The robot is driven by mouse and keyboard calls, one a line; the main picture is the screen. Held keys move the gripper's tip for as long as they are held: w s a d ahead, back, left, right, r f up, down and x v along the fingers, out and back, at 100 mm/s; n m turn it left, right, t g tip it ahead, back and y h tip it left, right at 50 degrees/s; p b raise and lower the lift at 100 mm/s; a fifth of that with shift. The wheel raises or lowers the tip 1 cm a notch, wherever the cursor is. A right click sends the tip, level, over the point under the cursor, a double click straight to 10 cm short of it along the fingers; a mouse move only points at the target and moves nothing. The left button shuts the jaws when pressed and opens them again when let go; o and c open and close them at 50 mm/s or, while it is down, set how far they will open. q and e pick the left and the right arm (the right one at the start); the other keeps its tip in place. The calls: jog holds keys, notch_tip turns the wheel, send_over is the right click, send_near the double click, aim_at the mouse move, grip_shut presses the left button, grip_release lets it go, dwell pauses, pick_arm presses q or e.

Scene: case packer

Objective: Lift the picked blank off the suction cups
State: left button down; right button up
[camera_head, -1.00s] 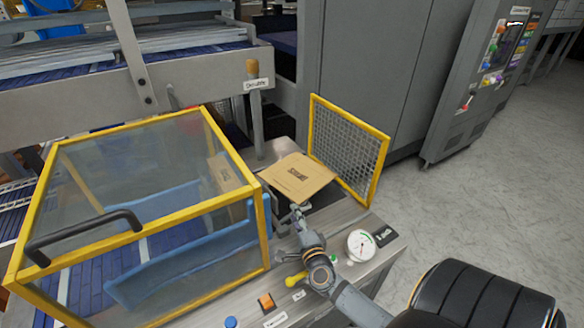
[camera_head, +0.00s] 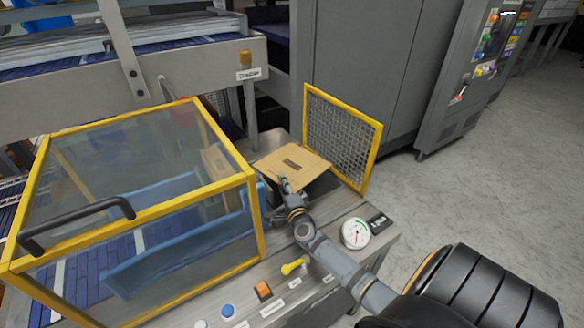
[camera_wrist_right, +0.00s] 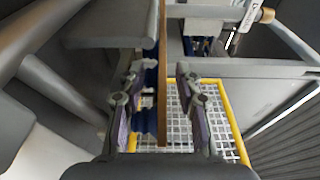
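The blank (camera_head: 291,166) is a flat brown cardboard sheet with a dark print, lying above the machine top beside the yellow mesh guard. The suction cups are hidden under it. My right gripper (camera_head: 284,184) is at the blank's near edge. In the right wrist view, the blank shows edge-on as a thin brown strip (camera_wrist_right: 162,75) between the two fingers of the right gripper (camera_wrist_right: 163,105). A gap shows on both sides of the strip, so the fingers are open around it. My left gripper is not in view.
A clear guard box (camera_head: 150,213) with a yellow frame stands close left of the blank. A yellow mesh guard (camera_head: 343,140) stands on its right. A dial gauge (camera_head: 355,233), yellow lever (camera_head: 293,266) and orange button (camera_head: 263,290) are on the front panel.

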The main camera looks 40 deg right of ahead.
jog(key=shift+r, duration=0.1)
grip_shut()
dwell(0.3)
